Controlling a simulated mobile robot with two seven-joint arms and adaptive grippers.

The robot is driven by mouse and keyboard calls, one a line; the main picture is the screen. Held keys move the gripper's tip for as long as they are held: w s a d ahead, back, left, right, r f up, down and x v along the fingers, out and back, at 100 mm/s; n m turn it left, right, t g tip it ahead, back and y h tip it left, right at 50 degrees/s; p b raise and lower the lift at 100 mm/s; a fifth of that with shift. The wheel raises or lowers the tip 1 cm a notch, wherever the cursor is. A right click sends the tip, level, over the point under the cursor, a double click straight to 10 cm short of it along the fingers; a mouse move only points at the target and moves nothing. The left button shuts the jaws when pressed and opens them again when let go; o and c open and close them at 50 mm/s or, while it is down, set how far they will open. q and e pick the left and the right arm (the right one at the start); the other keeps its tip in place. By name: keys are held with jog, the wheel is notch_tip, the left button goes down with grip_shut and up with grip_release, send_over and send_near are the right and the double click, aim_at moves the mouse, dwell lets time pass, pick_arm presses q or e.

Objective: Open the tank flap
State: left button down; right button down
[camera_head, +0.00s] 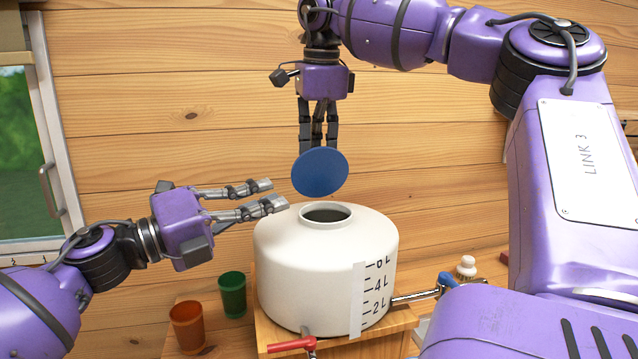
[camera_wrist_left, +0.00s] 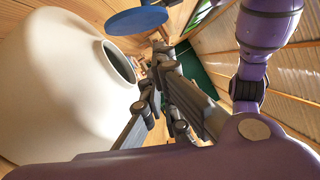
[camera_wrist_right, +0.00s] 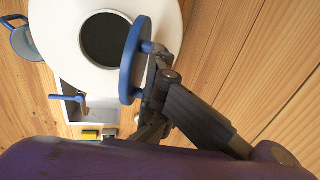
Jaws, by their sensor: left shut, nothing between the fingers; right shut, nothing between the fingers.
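The white tank (camera_head: 290,265) stands on a wooden stand, its round neck open and dark on top (camera_head: 326,215). The round blue flap (camera_head: 320,172) is tilted up above the opening, clear of it; I see no hinge. In the right wrist view the flap (camera_wrist_right: 134,60) is nearly edge-on, with a blue stub towards my right fingers. My right gripper (camera_head: 318,140) is shut, pointing down just above and behind the flap, which hides its fingertips. My left gripper (camera_head: 278,194) is shut and empty, left of the neck. The left wrist view shows the flap (camera_wrist_left: 136,21) too.
A brown cup (camera_head: 187,326) and a green cup (camera_head: 232,294) stand left of the tank. A red-handled tap (camera_head: 292,345) and a blue-handled tap (camera_head: 446,282) stick out low on the tank. A plank wall stands behind; a window is at left.

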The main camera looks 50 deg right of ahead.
aim_at(318, 183)
pick_arm(q)
jog(key=shift+s+a+f+m+y, duration=0.15)
jog(key=shift+f+m, duration=0.05)
jog(key=shift+f, duration=0.15)
jog(key=shift+s+a+f+m+y, duration=0.1)
jog(key=shift+f+m+y, duration=0.1)
jog(key=shift+f, duration=0.15)
jog(key=shift+s+a+f+m+g+y, duration=0.15)
jog(key=shift+s+m+g+y, duration=0.15)
jog(key=shift+g, duration=0.2)
pick_arm(e)
jog(key=shift+w+a, duration=0.1)
pick_arm(q)
jog(key=shift+s, duration=0.35)
jog(key=x, duration=1)
jog(key=shift+s, duration=0.1)
jog(key=shift+w+d+r, duration=0.25)
jog(key=shift+w+d, duration=0.05)
jog(key=shift+w, duration=0.15)
jog(key=shift+w+d+r, duration=0.2)
jog(key=shift+w+d, duration=0.1)
jog(key=shift+w, duration=0.15)
jog(key=shift+w+d+r, duration=0.35)
jog(key=shift+w+d, duration=0.15)
jog(key=shift+w, duration=0.2)
